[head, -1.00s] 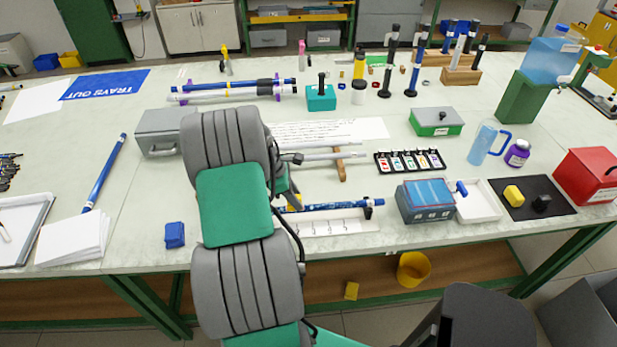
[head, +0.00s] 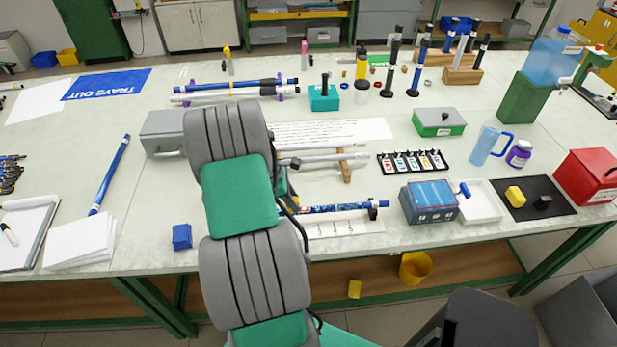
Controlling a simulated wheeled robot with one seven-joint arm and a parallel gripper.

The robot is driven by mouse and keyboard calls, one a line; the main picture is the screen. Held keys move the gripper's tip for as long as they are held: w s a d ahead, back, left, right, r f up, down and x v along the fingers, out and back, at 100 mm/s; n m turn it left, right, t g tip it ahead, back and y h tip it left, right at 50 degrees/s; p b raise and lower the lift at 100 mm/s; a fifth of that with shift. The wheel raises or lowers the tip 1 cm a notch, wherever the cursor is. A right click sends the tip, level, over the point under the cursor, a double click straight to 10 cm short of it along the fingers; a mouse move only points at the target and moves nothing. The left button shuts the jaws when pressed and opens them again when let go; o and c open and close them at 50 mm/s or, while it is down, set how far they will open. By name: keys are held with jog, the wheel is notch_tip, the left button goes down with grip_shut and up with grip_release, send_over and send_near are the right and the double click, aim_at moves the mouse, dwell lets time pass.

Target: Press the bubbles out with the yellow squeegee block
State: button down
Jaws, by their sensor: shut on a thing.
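A blue-wrapped rod (head: 345,207) lies near the table's front edge, over a white marked strip (head: 340,229). Its left part is hidden behind my grey and green arm. Bubbles are too small to tell. My gripper and whatever it holds are hidden behind my arm, near the left part of that rod.
A blue-grey box (head: 428,201) and a white tray (head: 481,203) stand right of the rod. A small blue block (head: 182,237) and a stack of white paper (head: 82,241) lie to the left. Another yellow block (head: 354,288) and a yellow bucket (head: 415,267) are below the table.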

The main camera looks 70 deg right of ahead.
jog(key=v, duration=0.1)
jog(key=p+v, duration=0.2)
jog(key=shift+s+d+r, duration=0.15)
jog(key=shift+s+r, duration=0.05)
jog(key=shift+s, duration=0.05)
jog(key=shift+s+d+r, duration=0.15)
jog(key=shift+r, duration=2.3)
